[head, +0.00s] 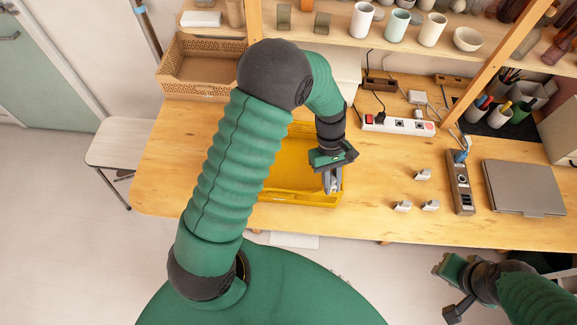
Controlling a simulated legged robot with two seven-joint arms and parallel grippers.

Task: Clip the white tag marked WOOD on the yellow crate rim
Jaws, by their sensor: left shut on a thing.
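The yellow crate (295,198) stands on the wooden table, its left part hidden behind my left arm. My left gripper (331,184) points down at the crate's front right corner, just inside or over the rim; I cannot tell whether it touches. It is shut on a small pale thing, which seems to be the white tag; it is mostly hidden between the fingers and no marking can be read. My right gripper (451,287) is low at the right, off the table's front edge, and its jaw opening is unclear.
Small white pieces (423,174) lie right of the crate. Further right are a dark power strip (460,182) and a closed laptop (523,188). A white power strip (398,125) lies behind. A cardboard-coloured basket (200,68) stands back left. Shelf posts rise at the back.

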